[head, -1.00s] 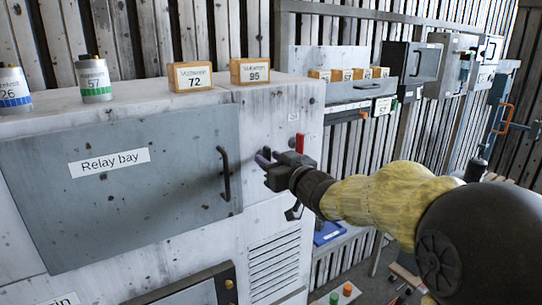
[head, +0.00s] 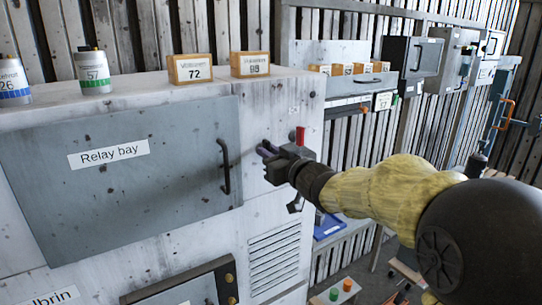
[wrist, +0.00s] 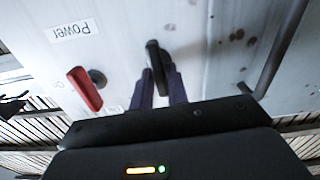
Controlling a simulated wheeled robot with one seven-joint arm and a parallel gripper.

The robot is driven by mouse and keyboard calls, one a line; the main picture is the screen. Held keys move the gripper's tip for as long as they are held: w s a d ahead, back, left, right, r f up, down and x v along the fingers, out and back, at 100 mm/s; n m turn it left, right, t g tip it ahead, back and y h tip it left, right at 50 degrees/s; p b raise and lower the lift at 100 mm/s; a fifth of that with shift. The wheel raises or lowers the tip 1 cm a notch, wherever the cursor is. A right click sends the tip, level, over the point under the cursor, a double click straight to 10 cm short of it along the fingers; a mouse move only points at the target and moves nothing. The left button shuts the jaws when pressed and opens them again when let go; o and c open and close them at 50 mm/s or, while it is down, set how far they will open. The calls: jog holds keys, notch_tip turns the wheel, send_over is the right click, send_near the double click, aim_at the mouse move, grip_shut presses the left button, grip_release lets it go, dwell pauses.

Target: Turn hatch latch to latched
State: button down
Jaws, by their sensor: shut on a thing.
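The grey hatch labelled "Relay bay" (head: 110,190) lies flush in the white cabinet front, with a dark bar handle (head: 223,167) near its right edge. My gripper (head: 266,150) is just right of that handle, at the cabinet face. In the wrist view a small black latch (wrist: 153,50) stands out from the white panel. The two fingers of my gripper (wrist: 160,76) are shut on it, one on each side. The latch's upper end shows beyond the fingers. In the head view my gripper hides the latch.
A red lever (head: 300,136) marked by the "Power" label (wrist: 70,30) sits close beside my gripper. Numbered blocks (head: 190,68) and cans (head: 93,72) stand on the cabinet top. A vent grille (head: 273,260) is below. Wall boxes (head: 412,58) are at the right.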

jog(key=shift+s+a+f+n+b, duration=0.1)
jog(key=shift+f+n+b, duration=0.05)
jog(key=shift+n+b, duration=2.35)
jog(key=shift+a+f+n+b, duration=0.15)
jog(key=shift+n+b, duration=1.5)
jog(key=shift+n, duration=1.6)
jog(key=shift+s+f+n+b, duration=0.1)
jog(key=shift+f+n+b, duration=0.05)
jog(key=shift+n+b, duration=2.35)
jog(key=shift+n+p, duration=0.4)
jog(key=shift+n, duration=0.05)
jog(key=c, duration=1.4)
grip_release()
jog(key=shift+c, duration=0.2)
jog(key=shift+d, duration=0.1)
